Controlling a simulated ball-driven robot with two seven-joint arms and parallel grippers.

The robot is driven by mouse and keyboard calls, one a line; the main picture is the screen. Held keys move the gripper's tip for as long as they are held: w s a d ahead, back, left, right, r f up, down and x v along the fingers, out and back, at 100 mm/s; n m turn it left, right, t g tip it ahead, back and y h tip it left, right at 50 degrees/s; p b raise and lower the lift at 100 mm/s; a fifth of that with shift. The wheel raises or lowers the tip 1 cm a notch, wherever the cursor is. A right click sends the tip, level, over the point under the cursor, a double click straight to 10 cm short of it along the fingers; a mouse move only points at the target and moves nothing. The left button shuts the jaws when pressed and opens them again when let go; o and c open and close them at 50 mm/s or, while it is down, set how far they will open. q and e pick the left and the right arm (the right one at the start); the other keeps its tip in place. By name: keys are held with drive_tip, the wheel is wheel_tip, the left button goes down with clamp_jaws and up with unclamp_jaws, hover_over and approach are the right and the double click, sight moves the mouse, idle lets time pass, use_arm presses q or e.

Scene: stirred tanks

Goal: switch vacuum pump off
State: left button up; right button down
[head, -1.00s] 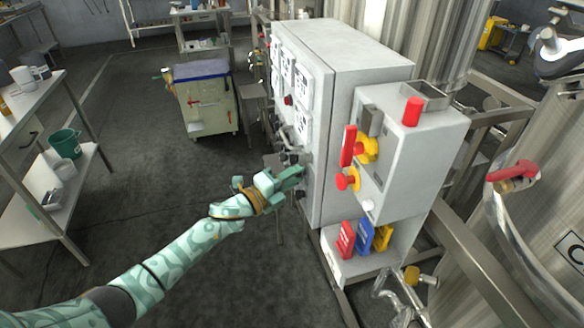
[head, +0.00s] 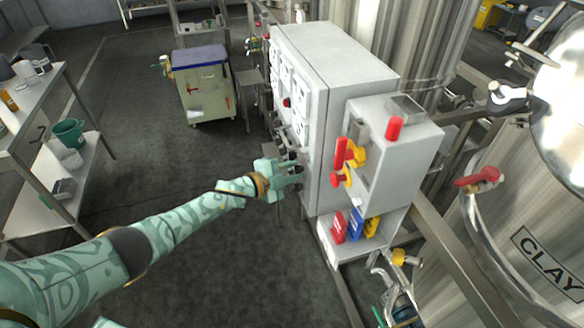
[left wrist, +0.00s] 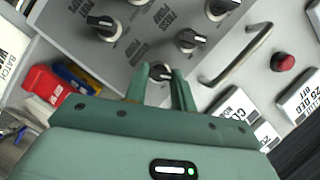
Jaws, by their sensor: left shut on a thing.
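The grey control cabinet (head: 345,60) stands in the middle of the head view, with its panel of switches facing left. My left gripper (head: 296,174) reaches the lower part of that panel. In the left wrist view its two green fingers are shut on a black rotary knob (left wrist: 162,72), one finger on each side. The knob's pointer is mostly hidden between the fingers. Printed pump labels (left wrist: 165,15) stand near the knobs, but I cannot read for sure which one belongs to the held knob. My right gripper is not in view.
Other black knobs (left wrist: 190,40) sit close around the held one. A metal handle (left wrist: 238,58) and a red button (left wrist: 283,62) are nearby. A side box with a red lever (head: 340,153) projects from the cabinet. Floor left of the cabinet is clear; a tool cart (head: 205,95) stands behind.

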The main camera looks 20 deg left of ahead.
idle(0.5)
use_arm(q)
drive_tip(key=o, duration=1)
drive_tip(key=shift+s+a, duration=0.1)
drive_tip(key=p+v, duration=0.3)
drive_tip(key=v, duration=1.3)
drive_tip(key=shift+a, duration=0.1)
